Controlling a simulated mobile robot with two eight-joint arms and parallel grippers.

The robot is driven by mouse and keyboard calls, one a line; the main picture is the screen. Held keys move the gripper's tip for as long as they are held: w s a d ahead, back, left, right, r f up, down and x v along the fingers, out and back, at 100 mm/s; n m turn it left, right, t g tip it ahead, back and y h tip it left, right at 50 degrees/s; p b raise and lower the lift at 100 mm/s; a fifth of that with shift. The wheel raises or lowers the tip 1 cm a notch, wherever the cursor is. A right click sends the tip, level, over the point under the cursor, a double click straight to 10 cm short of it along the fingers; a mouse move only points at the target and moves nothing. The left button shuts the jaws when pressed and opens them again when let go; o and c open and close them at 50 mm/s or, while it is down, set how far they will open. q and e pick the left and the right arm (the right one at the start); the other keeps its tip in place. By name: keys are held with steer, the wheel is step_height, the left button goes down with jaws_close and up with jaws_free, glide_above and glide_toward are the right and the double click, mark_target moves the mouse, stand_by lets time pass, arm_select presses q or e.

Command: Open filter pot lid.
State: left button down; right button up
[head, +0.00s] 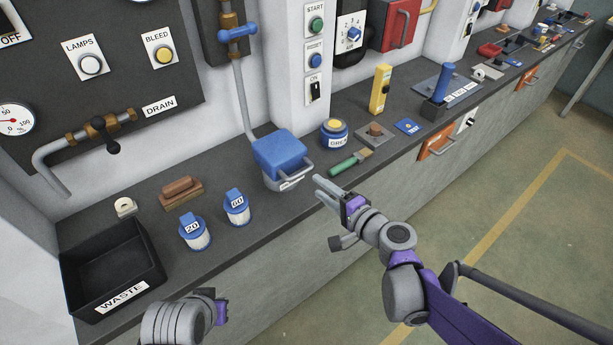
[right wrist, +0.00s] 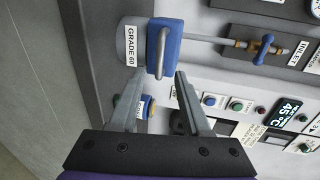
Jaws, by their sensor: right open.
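The filter pot (head: 275,180) is grey with a closed blue lid (head: 280,150) and a metal handle (head: 297,178) at its front. It stands near the counter's front edge. In the right wrist view the pot (right wrist: 132,45) carries a "GRADE 60" label, and its lid (right wrist: 170,38) and handle (right wrist: 157,55) show ahead of the fingers. My right gripper (head: 318,187) is open and empty, to the right of the pot, its fingers toward the handle. It also shows in the right wrist view (right wrist: 160,76). Part of my left arm shows at the lower left, without visible fingers.
A black waste bin (head: 110,270) and two blue-lidded cups (head: 195,238) stand left of the pot. A green-handled tool (head: 348,163) and a blue jar with a yellow top (head: 334,132) lie to its right. A pipe (head: 242,95) rises behind the pot.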

mark_target(302, 175)
steer(key=x, duration=0.9)
steer(key=shift+s, duration=0.1)
jaws_close()
stand_by(1.1)
